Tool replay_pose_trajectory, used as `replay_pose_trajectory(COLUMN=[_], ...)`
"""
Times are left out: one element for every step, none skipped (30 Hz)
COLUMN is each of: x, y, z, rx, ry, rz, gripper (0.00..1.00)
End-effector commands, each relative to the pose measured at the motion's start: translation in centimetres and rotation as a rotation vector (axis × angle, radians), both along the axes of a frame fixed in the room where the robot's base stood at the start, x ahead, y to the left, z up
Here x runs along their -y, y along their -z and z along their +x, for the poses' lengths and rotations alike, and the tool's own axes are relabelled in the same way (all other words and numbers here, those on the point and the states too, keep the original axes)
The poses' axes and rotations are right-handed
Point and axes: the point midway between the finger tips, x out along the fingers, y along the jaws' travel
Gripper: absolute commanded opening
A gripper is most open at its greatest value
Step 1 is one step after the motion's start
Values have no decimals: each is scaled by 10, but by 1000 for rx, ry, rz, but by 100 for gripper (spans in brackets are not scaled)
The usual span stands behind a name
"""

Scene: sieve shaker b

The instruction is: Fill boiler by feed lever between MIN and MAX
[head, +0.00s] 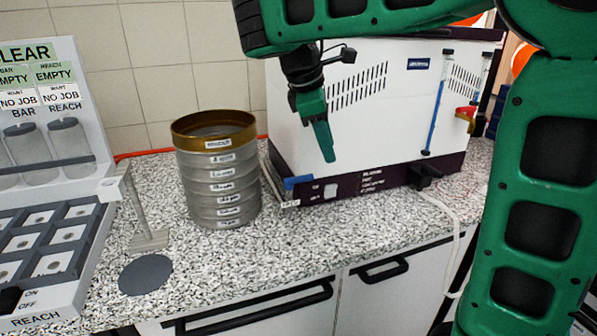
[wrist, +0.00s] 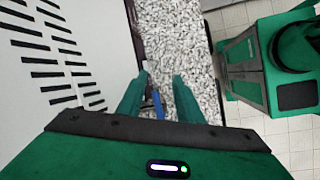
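The boiler (head: 290,90) is a white slotted box with a dark purple base, standing on the counter. A sight tube (head: 434,118) on its face shows a long blue column; I cannot read MIN or MAX marks. A red and yellow handle (head: 466,114) sits right of the tube, and a black fitting (head: 425,176) is below it. A blue tab (head: 297,183) is at the lower left corner; a blue piece (wrist: 158,104) shows between my fingers in the wrist view. My gripper (head: 322,140) points down before the slotted face, empty, its fingers apart (wrist: 156,92). I cannot tell which part is the feed lever.
A sieve stack (head: 222,185) with a brass top stands left of the boiler. A metal stand (head: 148,238), a grey disc (head: 146,274) and a panel with jars and a tray (head: 40,250) are farther left. A white hose (head: 455,225) hangs over the edge.

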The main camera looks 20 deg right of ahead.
Motion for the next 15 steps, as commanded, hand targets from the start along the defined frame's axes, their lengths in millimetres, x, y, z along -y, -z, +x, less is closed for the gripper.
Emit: replay_pose_trajectory(x=[-24,-35,-49,-57,-65,-74,-79,-83,-87,-89,-90,-90,-90,-89,-87], y=[-4,-7,-9,-11,-12,-14,-15,-15,-16,-16,-16,-15,-14,-12,-8], z=[8,10,13,14,15,16,16,17,17,17,17,18,18,18,19], rx=[-17,-27,-39,-47,-55,-63,-68,-73,-77,-80,-81,-83,-83,-85,-85], ry=[-82,-125,-175,-208,-238,-270,-290,-306,-323,-333,-338,-342,-344,-344,-344], rz=[-15,-25,-35,-41,-47,-53,-57,-61,-63,-65,-67,-69,-69,-70,-71], gripper=[33,33,33,33,33,33,33,33,33,33,33,33,33,33,33])
